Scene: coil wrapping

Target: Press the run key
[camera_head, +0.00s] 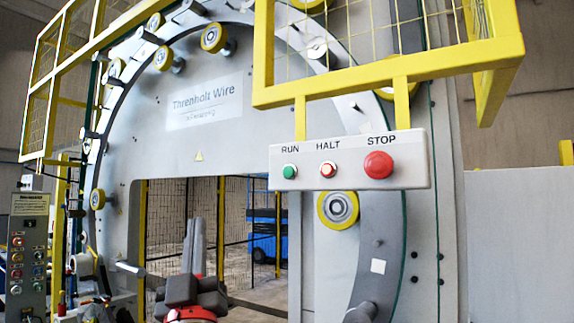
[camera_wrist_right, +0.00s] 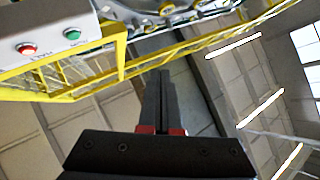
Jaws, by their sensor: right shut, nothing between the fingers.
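The grey control box (camera_head: 350,160) hangs under the yellow guard frame. Its green RUN key (camera_head: 290,171) is at the left, the smaller red HALT key (camera_head: 328,170) in the middle and the large red STOP button (camera_head: 379,165) at the right. My right gripper (camera_head: 197,222) points up, below and left of the RUN key, with its fingers shut and empty. In the right wrist view the shut fingers (camera_wrist_right: 160,75) stand apart from the green RUN key (camera_wrist_right: 73,33), which is up and to the left. My left gripper is not in view.
The yellow guard frame (camera_head: 402,68) juts out above the control box. A yellow roller (camera_head: 338,209) sits just below the box on the large ring machine (camera_head: 260,110). Another control panel (camera_head: 27,255) stands at the far left. A blue cart (camera_head: 267,235) is behind the fence.

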